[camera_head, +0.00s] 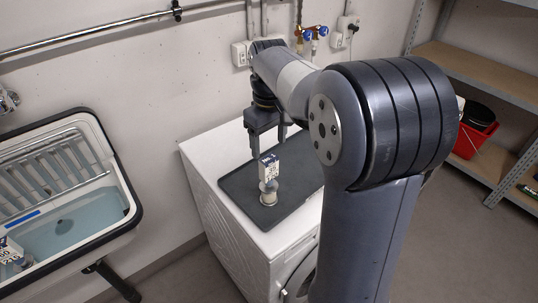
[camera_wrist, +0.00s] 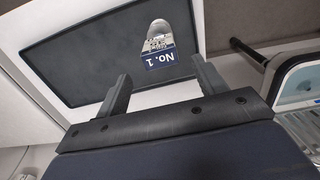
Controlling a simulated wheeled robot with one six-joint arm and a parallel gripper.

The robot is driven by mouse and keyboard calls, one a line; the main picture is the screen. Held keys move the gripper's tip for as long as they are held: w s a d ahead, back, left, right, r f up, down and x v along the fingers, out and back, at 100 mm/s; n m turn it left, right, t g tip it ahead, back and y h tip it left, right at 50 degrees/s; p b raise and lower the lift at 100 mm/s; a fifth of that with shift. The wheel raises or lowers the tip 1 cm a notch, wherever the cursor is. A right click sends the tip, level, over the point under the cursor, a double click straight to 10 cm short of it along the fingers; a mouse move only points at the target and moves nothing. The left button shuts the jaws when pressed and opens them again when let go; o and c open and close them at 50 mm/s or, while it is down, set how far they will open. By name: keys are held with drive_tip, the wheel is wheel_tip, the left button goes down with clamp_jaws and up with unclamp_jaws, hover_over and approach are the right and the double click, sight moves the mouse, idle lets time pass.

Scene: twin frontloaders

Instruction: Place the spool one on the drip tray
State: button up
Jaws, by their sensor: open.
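Spool one (camera_head: 268,192) stands upright on the dark drip tray (camera_head: 238,187), near the tray's front edge in the head view. Its tall label reads "No. 1" in the wrist view (camera_wrist: 160,58). The drip tray also shows in the wrist view (camera_wrist: 85,65), lying on top of the white machine. My gripper (camera_head: 268,150) is open, its two fingers apart and empty. It is above the tray, behind the spool in the head view. In the wrist view the label shows between the fingertips (camera_wrist: 160,72), with the spool beyond them; I see no contact.
A sink (camera_head: 75,222) with bluish water and a ribbed rack is at the left. Another labelled item (camera_head: 14,254) sits at its lower left. A shelf (camera_head: 480,70) with a red bucket (camera_head: 472,138) is at the right. Pipes and taps run along the wall.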

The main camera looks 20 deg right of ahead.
wheel_tip(320, 180, up, 5)
drive_tip(key=shift+r, duration=0.1)
